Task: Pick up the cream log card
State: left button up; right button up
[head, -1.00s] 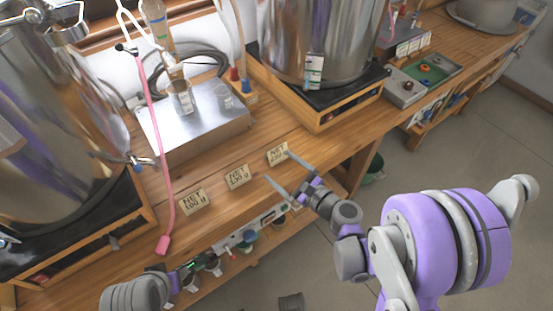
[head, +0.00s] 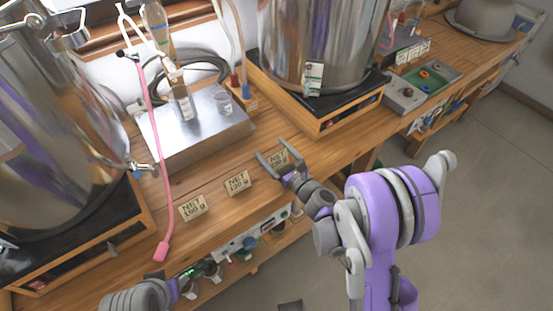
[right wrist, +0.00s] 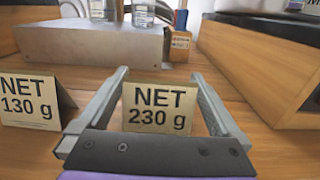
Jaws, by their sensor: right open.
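Three small cream-tan folded cards stand in a row along the bench's front; none shows the word log. The right one, printed NET 230 g (right wrist: 160,108), also shows in the head view (head: 279,158). The middle one reads NET 130 g (right wrist: 32,100) and the left card (head: 192,208) reads NET and a weight. My right gripper (head: 269,148) is open, its fingers on either side of the NET 230 g card, as the right wrist view (right wrist: 160,73) shows. It does not grip the card. My left gripper (head: 190,276) is low at the bench's front edge, its fingers unclear.
A metal box (head: 195,135) with small glass vessels stands behind the cards. A large steel vessel sits on a wood-framed base (head: 325,122) at right, another at left. A pink-tipped tube (head: 162,250) hangs near the left card. A shelf with knobs lies below the bench edge.

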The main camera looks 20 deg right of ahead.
jog(key=shift+w+a, duration=0.25)
jog(key=shift+w, duration=0.45)
jog(key=c, duration=1)
